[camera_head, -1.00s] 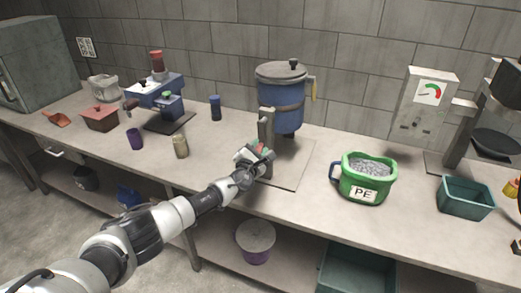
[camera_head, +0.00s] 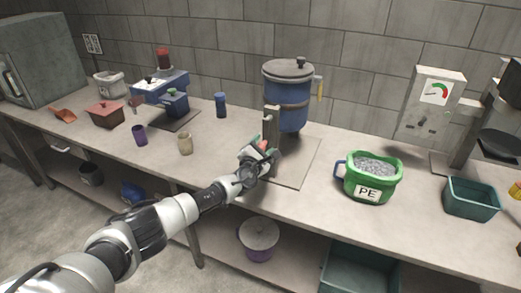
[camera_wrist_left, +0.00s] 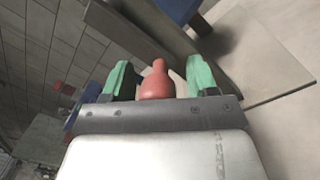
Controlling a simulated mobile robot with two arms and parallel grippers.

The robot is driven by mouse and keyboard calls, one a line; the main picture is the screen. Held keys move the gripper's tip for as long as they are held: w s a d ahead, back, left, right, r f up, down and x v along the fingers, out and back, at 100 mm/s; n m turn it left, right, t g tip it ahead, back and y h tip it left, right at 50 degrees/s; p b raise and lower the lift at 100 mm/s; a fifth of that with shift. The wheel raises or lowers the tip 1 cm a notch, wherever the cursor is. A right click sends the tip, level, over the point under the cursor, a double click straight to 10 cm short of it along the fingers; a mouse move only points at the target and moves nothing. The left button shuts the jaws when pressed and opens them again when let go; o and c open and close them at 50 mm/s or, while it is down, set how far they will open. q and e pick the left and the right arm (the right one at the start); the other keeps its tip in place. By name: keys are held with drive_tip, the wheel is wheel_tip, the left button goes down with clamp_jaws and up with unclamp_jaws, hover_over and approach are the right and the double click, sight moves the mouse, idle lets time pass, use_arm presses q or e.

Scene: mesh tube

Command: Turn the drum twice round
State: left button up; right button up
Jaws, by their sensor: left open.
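The drum (camera_head: 288,101) is blue with a grey lid and a dark band. It stands upright on a grey post stand (camera_head: 271,131) over a pale base plate (camera_head: 292,165) at the back of the bench. My left gripper (camera_head: 263,148) is low in front of the post. In the left wrist view its green fingers (camera_wrist_left: 157,78) are open, with a red knob-shaped handle (camera_wrist_left: 157,80) between them. A gap shows on each side of the handle. What the handle joins is hidden. My right gripper is not in view.
A green tub marked PE (camera_head: 371,178) with grey pellets stands right of the base plate. A teal bin (camera_head: 470,198) and a gauge box (camera_head: 430,106) are farther right. A tan jar (camera_head: 185,143) and a blue cup (camera_head: 221,105) stand to the left.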

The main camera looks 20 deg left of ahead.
use_arm(q)
drive_tip(key=s+p, duration=0.1)
drive_tip(key=s, duration=0.9)
drive_tip(key=shift+s+f+p, duration=0.3)
drive_tip(key=shift+s, duration=0.1)
drive_tip(key=s+a+f+n+g+y, duration=0.1)
drive_tip(key=s+f+n+g, duration=0.2)
drive_tip(key=f+n, duration=0.5)
drive_tip(key=s+a+f+n+g+y, duration=0.1)
drive_tip(key=s+a+f+n+g, duration=0.2)
drive_tip(key=f, duration=0.9)
drive_tip(key=s+d+f+n+g, duration=0.1)
drive_tip(key=s+f+n+g, duration=0.3)
drive_tip(key=s+f+n, duration=0.85)
drive_tip(key=s+d+f+n+g, duration=0.2)
drive_tip(key=s+f+n, duration=0.4)
drive_tip(key=s, duration=0.6)
drive_tip(key=s+d+f+n+g+h+b, duration=0.1)
drive_tip(key=s+f+n, duration=0.5)
drive_tip(key=s, duration=0.7)
drive_tip(key=s+d+f+n+g+h, duration=0.1)
drive_tip(key=s+d+f+n+g, duration=0.2)
drive_tip(key=s, duration=0.9)
wheel_tip(320, 180, down, 3)
drive_tip(key=n+g, duration=0.1)
drive_tip(key=n, duration=0.2)
drive_tip(key=shift+s+d, duration=0.3)
drive_tip(key=shift+d, duration=0.05)
